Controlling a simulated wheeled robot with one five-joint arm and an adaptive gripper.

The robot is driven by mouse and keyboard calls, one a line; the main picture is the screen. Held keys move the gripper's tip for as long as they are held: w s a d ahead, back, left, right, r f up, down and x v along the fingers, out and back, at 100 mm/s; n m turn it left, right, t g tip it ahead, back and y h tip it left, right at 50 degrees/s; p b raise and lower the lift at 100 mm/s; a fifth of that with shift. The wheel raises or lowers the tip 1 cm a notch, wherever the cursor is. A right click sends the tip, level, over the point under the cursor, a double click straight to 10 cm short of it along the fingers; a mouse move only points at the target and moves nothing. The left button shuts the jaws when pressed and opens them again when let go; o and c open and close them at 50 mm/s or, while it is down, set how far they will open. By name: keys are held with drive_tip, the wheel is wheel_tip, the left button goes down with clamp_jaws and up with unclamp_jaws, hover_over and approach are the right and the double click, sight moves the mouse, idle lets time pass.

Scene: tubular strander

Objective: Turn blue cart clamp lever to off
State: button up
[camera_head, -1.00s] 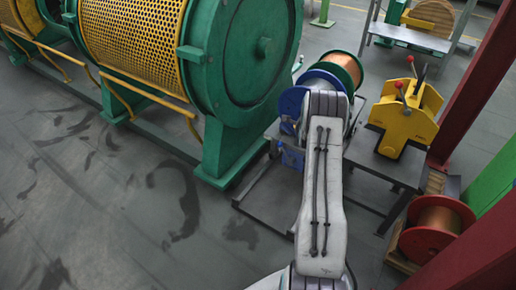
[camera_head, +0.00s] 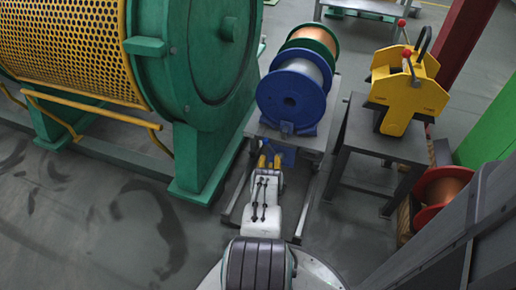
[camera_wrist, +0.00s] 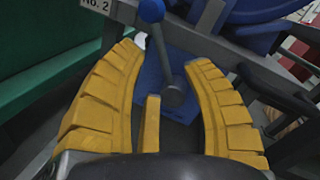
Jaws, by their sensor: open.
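In the wrist view, a clamp lever (camera_wrist: 166,62) with a blue ball knob (camera_wrist: 151,10) and a dark metal shaft rises from a round hub in front of a blue plate (camera_wrist: 150,78). My gripper (camera_wrist: 169,52) is open, with its yellow fingers on either side of the lever. The shaft stands between the fingertips; I cannot tell whether either finger touches it. In the head view, my gripper (camera_head: 270,155) is low at the front of the cart (camera_head: 318,142), which carries a blue spool (camera_head: 292,95). The lever is too small to make out there.
A green machine with a yellow perforated drum (camera_head: 75,45) stands left of the cart. A yellow device (camera_head: 405,90) on a grey table stands right, with a red spool (camera_head: 440,185) below. Open floor (camera_head: 100,230) lies at front left.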

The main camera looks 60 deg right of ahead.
drive_tip(key=shift+f+b+x, duration=0.1)
drive_tip(key=shift+b+x, duration=0.9)
drive_tip(key=shift+x, duration=0.8)
drive_tip(key=shift+f+b+x, duration=0.15)
drive_tip(key=shift+b+x, duration=0.85)
drive_tip(key=shift+x, duration=0.75)
drive_tip(key=shift+c, duration=0.2)
clamp_jaws()
